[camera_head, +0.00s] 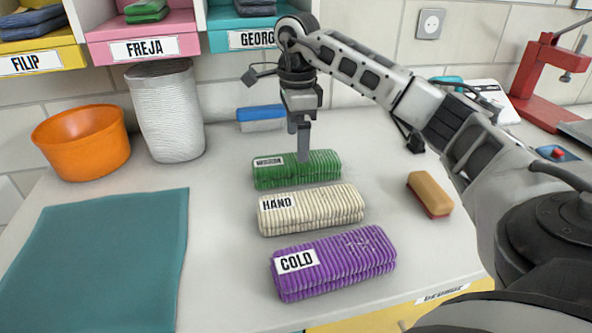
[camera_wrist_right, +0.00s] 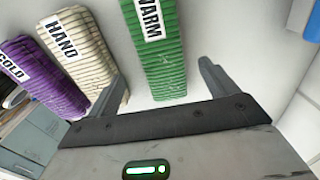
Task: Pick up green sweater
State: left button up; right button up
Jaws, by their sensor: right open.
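The green sweater (camera_head: 322,165) lies folded on the white counter, the farthest in a row of three folded knits. Its white label is partly legible in the head view and reads WARM in the right wrist view, where the sweater (camera_wrist_right: 165,60) runs up from the middle. My right gripper (camera_head: 304,155) points down at it from above. In the wrist view its two fingers (camera_wrist_right: 165,90) are spread, with the green sweater between them in the picture; I cannot tell whether they touch it. My left gripper is out of view.
A cream knit labelled HAND (camera_head: 325,212) and a purple knit labelled COLD (camera_head: 345,263) lie nearer. A brush (camera_head: 430,193) lies right. An orange bowl (camera_head: 80,145), a white basket (camera_head: 166,115) and a teal mat (camera_head: 100,260) are left. Labelled boxes (camera_head: 145,47) stand behind.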

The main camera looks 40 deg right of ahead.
aim_at(297, 162)
notch_tip(297, 162, down, 7)
jog(key=shift+f, duration=0.2)
jog(key=c, duration=1.2)
jog(key=shift+w+d, duration=0.1)
jog(key=shift+r, duration=0.15)
